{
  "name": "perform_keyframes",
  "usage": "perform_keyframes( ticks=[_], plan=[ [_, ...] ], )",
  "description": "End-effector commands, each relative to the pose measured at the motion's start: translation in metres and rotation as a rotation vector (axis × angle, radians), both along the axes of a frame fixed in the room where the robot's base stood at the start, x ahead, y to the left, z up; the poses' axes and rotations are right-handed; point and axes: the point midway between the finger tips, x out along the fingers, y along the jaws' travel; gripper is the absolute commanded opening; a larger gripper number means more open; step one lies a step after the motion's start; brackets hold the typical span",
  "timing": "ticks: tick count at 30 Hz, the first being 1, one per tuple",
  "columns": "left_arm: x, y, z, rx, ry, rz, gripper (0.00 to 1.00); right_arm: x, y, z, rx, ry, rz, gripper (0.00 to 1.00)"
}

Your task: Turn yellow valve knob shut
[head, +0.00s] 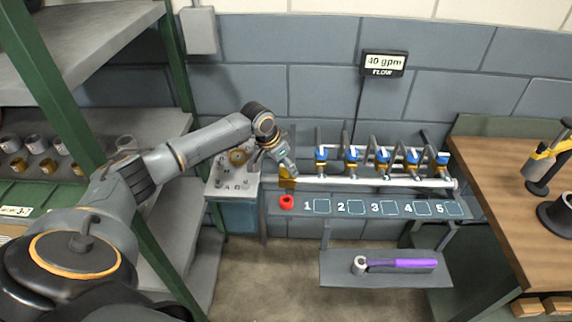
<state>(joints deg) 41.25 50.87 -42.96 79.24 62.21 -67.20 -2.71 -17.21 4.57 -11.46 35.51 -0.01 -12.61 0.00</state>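A yellow piece, which looks like the valve knob (287,183), sits at the left end of the silver pipe (400,183) on the wall bench. My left gripper (288,170) points down at it from above and covers its upper part. I cannot tell whether the fingers touch it or how far they are apart. Several small blue-and-yellow valves (351,156) stand along the pipe to the right. A display (384,63) on the wall reads 40 gpm flow. My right gripper is not in view.
A purple-handled tool (400,263) lies on a lower shelf. A grey box (236,190) stands left of the pipe. A green-framed rack and wooden table flank the area.

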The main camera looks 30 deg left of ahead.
Motion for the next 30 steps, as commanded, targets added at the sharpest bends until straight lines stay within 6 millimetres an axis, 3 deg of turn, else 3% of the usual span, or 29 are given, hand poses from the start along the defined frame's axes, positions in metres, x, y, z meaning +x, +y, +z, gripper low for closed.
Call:
perform_keyframes(
  ticks=[11,30],
  plan=[
    [0.001,0.001,-0.002,-0.003,0.002,-0.31,0.14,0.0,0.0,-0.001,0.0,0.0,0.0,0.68],
    [0.005,0.002,-0.005,-0.005,0.001,-0.92,0.14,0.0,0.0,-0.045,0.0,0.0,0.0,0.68]
  ],
)
